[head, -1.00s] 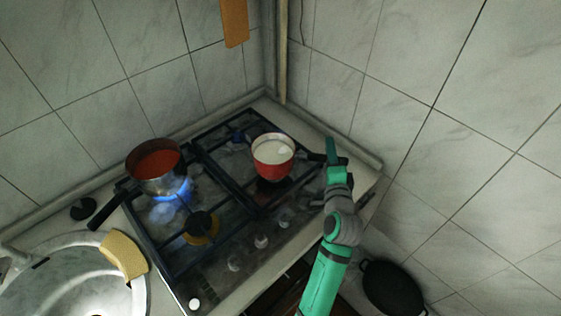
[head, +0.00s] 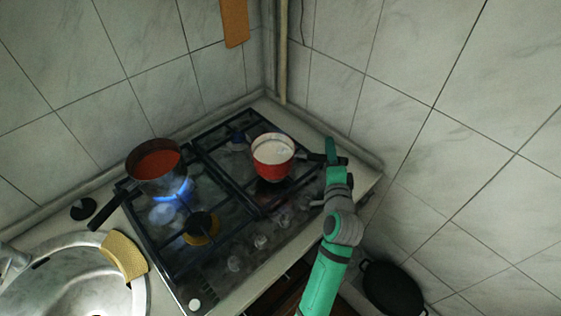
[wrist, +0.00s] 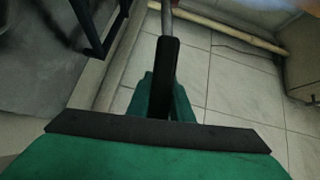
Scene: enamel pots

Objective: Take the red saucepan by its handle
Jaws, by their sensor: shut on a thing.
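The red saucepan (head: 272,163) sits at the right rear of the hob in the head view, upright, with white contents. Its dark handle (head: 311,157) points right, toward my gripper (head: 332,155). In the wrist view the black handle (wrist: 165,75) runs up from between the green fingers of my gripper (wrist: 162,100). My gripper is shut on the handle near its outer end. The pan's body is out of the wrist view.
A dark pot with red contents (head: 157,162) stands over a lit blue flame at the left, its handle toward the sink (head: 75,285). A yellow sponge (head: 123,257) lies at the sink's edge. Tiled walls close in behind and right. A black pan (head: 392,288) is low at right.

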